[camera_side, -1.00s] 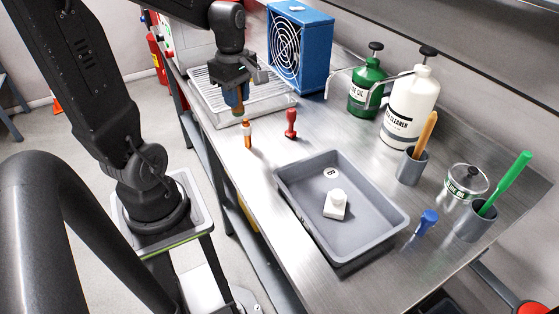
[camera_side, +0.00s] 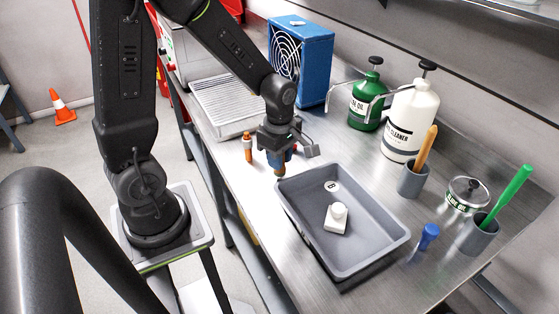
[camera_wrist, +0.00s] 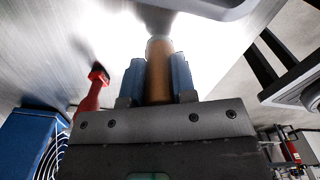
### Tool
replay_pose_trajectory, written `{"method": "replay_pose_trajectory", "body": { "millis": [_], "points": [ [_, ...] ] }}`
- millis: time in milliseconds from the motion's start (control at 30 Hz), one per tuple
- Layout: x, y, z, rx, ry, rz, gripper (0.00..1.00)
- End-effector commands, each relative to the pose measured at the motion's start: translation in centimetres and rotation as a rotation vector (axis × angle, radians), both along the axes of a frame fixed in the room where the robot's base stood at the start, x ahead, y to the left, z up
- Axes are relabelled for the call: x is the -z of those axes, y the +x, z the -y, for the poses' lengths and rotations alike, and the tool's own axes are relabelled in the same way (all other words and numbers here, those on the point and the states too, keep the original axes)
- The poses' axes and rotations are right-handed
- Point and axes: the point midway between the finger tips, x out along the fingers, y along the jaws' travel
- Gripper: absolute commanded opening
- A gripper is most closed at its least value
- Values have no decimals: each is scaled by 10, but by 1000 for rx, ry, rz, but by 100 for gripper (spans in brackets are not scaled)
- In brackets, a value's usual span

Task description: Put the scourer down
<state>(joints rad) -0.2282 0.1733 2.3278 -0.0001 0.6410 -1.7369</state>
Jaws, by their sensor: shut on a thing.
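My gripper (camera_side: 279,162) points down over the bench, at the back left corner of the grey tray (camera_side: 365,262). Its two blue fingers are shut on a brown, round-handled thing, taken to be the scourer (camera_side: 280,172). In the wrist view the brown handle of the scourer (camera_wrist: 158,72) stands between the blue fingers. Its far end is dark and blurred there, so I cannot tell whether it touches the bench. The tray edge (camera_wrist: 205,6) shows close by at the top of the wrist view.
A white block with a knob (camera_side: 337,218) sits in the tray. An orange bottle-like thing (camera_side: 248,148) stands left of my gripper. A red-handled thing (camera_wrist: 92,92) shows in the wrist view. Two cups (camera_side: 411,180) (camera_side: 479,236) and a blue-topped thing (camera_side: 428,236) stand right.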

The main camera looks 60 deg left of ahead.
Motion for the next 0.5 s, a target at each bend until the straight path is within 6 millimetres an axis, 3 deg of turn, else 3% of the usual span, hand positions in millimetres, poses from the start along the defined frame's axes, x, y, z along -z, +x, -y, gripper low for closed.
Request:
{"method": "replay_pose_trajectory", "body": {
  "millis": [100, 500],
  "points": [
    [12, 0, 0, 0, -1, -2, 2],
    [17, 0, 0, 1, 0, -1, 2]
  ]
}}
